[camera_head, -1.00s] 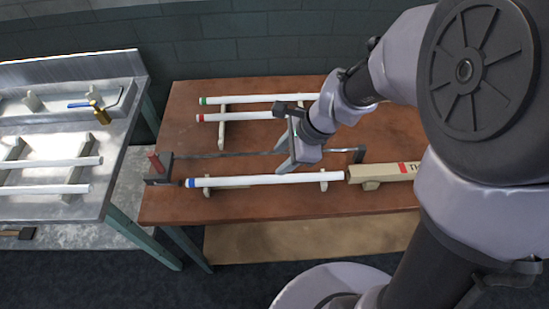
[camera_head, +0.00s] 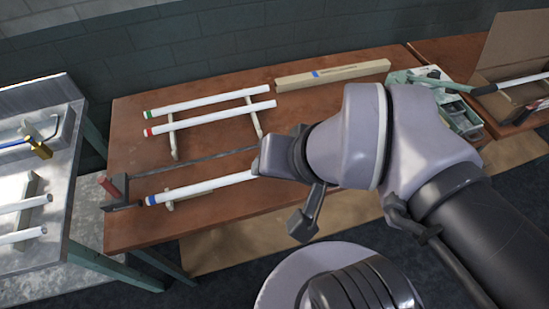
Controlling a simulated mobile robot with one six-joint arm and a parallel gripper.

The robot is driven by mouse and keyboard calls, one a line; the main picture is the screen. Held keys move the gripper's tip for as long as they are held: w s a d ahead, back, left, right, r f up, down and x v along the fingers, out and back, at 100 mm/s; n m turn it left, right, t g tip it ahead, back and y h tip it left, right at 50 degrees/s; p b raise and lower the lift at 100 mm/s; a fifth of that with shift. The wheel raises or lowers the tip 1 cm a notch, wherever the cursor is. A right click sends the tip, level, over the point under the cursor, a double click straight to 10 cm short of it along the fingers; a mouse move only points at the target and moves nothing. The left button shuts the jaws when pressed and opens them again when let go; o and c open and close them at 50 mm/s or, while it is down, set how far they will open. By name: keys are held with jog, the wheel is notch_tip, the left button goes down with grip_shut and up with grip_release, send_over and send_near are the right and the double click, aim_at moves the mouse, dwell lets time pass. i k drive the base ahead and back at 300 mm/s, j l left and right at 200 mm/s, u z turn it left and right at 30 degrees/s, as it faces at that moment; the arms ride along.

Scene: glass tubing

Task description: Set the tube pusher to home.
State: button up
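The tube pusher shows at the left end of the brown table, with a red handle (camera_head: 112,187) on a dark bracket and a long thin grey rail (camera_head: 195,163) running right. The rail's right end is hidden behind my arm. A white tube with a blue end (camera_head: 205,187) lies in front of the rail, its blue end close to the bracket; its right end is hidden. My gripper (camera_head: 286,192) is above the right part of the table, its fingers spread wide apart. I see nothing between them.
Two white tubes, one green-ended (camera_head: 207,101) and one red-ended (camera_head: 210,118), lie on supports behind the rail. A long carton (camera_head: 333,74) lies at the back. A metal bench (camera_head: 62,165) stands left. A green tray (camera_head: 462,118) sits at the right.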

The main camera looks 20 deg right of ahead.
aim_at(119, 190)
jog(key=u, duration=1.45)
jog(key=i+j+u, duration=0.2)
jog(key=i, duration=0.2)
